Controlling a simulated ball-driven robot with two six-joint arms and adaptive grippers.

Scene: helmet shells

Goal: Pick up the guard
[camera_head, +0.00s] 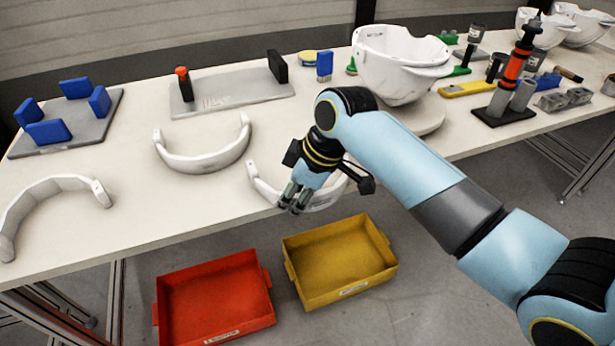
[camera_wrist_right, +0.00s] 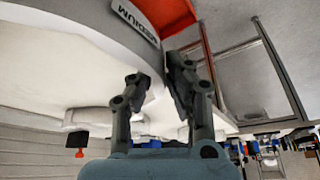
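The guard (camera_head: 262,186) is a white curved band at the table's front edge, below my right arm. My right gripper (camera_head: 293,199) is at the middle of its curve and hides part of it. In the right wrist view the guard (camera_wrist_right: 155,60) bears a MEDIUM label, and its edge runs between the two fingers (camera_wrist_right: 158,82). The fingers are a small gap apart; whether they press on the band I cannot tell. Two similar white guards lie to the left, one mid-table (camera_head: 205,162) and one at far left (camera_head: 50,186). My left gripper is not in view.
A red bin (camera_head: 160,305) and a yellow bin (camera_head: 290,272) stand below the table's front edge. A white helmet shell (camera_head: 395,65) sits on a round stand behind my arm. A grey plate with blue blocks (camera_head: 88,134) and another grey plate (camera_head: 235,92) lie further back.

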